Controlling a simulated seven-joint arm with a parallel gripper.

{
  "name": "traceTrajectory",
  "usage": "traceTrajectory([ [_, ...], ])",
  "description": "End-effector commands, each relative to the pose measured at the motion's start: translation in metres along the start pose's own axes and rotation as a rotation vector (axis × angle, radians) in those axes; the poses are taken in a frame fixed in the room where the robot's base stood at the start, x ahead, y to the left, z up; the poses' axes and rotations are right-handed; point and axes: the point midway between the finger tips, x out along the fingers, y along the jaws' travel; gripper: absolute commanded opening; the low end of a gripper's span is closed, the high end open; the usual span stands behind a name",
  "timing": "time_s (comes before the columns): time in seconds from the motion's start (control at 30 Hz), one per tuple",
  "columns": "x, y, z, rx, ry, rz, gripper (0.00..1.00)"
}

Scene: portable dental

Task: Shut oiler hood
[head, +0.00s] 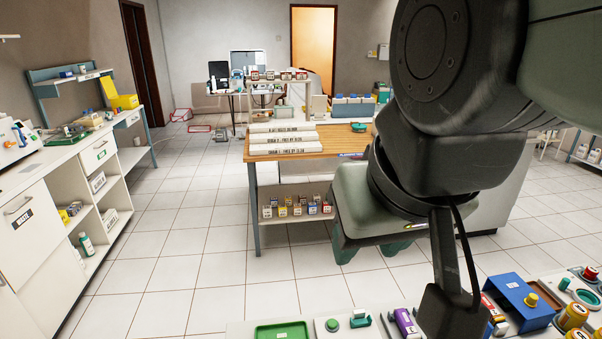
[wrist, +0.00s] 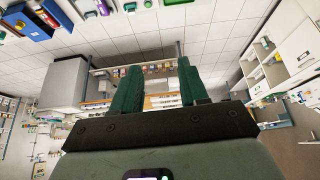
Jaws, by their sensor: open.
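I cannot pick out the oiler or its hood for certain. A yellow box (head: 124,101) with a raised yellow lid stands on the left counter in the head view. A white device (head: 14,138) with coloured parts is cut by the left edge on the same counter. My gripper (head: 370,252) hangs right of centre in the head view, far from both. In the wrist view, the two green fingers of my gripper (wrist: 157,72) stand apart with nothing held between them.
A wooden-topped table (head: 292,152) with labelled white boxes stands mid-room, close behind my gripper. A near bench at the bottom right holds a blue box (head: 520,298), a green tray (head: 281,332) and several jars. The tiled floor (head: 205,235) between the counters is clear.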

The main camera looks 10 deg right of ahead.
Motion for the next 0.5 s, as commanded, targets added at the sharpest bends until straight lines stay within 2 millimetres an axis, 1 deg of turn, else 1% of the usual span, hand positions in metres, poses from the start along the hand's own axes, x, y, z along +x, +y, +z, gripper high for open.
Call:
traceTrajectory([
  [0.07,0.001,0.001,-0.001,0.004,-0.004,-0.001,0.48],
  [0.17,0.009,0.006,-0.007,0.032,-0.032,-0.005,0.48],
  [0.27,0.028,0.018,-0.019,0.094,-0.087,-0.011,0.48],
  [0.37,0.052,0.042,-0.043,0.212,-0.130,-0.009,0.48],
  [0.4,0.062,0.057,-0.056,0.276,-0.128,-0.003,0.48],
  [0.47,0.077,0.081,-0.074,0.369,-0.126,0.010,0.48],
  [0.5,0.089,0.099,-0.084,0.431,-0.125,0.022,0.48],
])
